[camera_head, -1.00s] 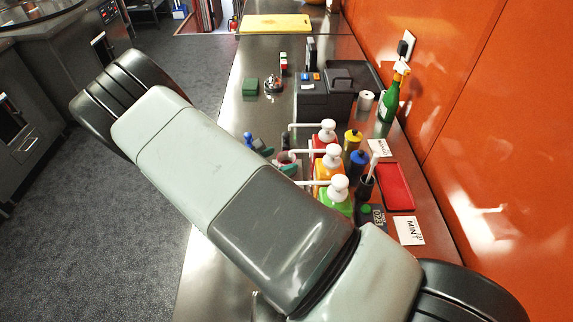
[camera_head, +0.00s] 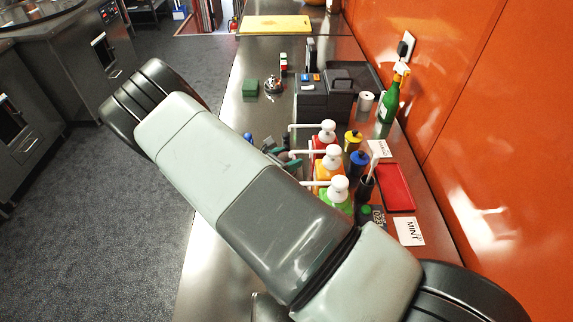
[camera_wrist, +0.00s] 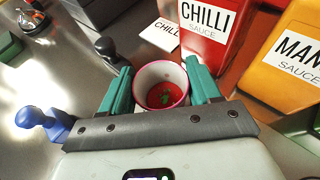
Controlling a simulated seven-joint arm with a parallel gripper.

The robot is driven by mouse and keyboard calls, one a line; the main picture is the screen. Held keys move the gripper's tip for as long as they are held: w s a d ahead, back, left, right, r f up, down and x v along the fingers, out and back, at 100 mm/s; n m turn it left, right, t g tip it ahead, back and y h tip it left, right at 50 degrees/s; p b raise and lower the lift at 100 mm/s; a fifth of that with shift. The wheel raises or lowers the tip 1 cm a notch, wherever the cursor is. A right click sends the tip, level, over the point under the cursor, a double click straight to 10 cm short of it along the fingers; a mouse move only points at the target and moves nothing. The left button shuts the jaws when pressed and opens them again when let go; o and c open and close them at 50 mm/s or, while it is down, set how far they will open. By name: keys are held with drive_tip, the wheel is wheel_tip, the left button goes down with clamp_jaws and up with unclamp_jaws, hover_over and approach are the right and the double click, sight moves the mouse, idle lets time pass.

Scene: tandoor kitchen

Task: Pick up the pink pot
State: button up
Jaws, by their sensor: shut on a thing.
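The pink pot (camera_wrist: 183,79) is a small round cup, white inside with a pink rim, holding red sauce with green bits. It sits between the teal fingers of my gripper (camera_wrist: 162,84) in the wrist view, with one finger against each side. My gripper is shut on it. The pot looks upright; I cannot tell whether its base touches the counter. In the head view my arm hides the pot, and only a little of my gripper (camera_head: 284,158) shows, just left of the sauce pumps.
The red chilli bottle (camera_wrist: 212,35) and the orange mango bottle (camera_wrist: 288,60) stand close at the right. A blue knobbed object (camera_wrist: 42,122) is at the left, a dark knobbed object (camera_wrist: 108,50) behind. A white card (camera_wrist: 160,34) lies beyond the pot. Counter at left is mostly clear.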

drive_tip(key=shift+w+a+r, duration=0.1)
drive_tip(key=shift+a+r, duration=0.15)
drive_tip(key=shift+r, duration=0.25)
wheel_tip(320, 180, up, 6)
drive_tip(key=w+a, duration=0.3)
drive_tip(key=a, duration=0.6)
drive_tip(key=w+a, duration=0.2)
drive_tip(key=a, duration=0.7)
drive_tip(key=s+d+r+m+g+h, duration=0.1)
drive_tip(key=s+d+m+g, duration=0.15)
drive_tip(key=s, duration=0.45)
drive_tip(key=s+d+r+m+g+h, duration=0.2)
drive_tip(key=s+d, duration=0.1)
drive_tip(key=s, duration=0.4)
drive_tip(key=f, duration=0.6)
drive_tip(key=shift+s+d, duration=0.2)
drive_tip(key=shift+d, duration=0.1)
drive_tip(key=shift+f, duration=2.1)
drive_tip(key=shift+f, duration=0.1)
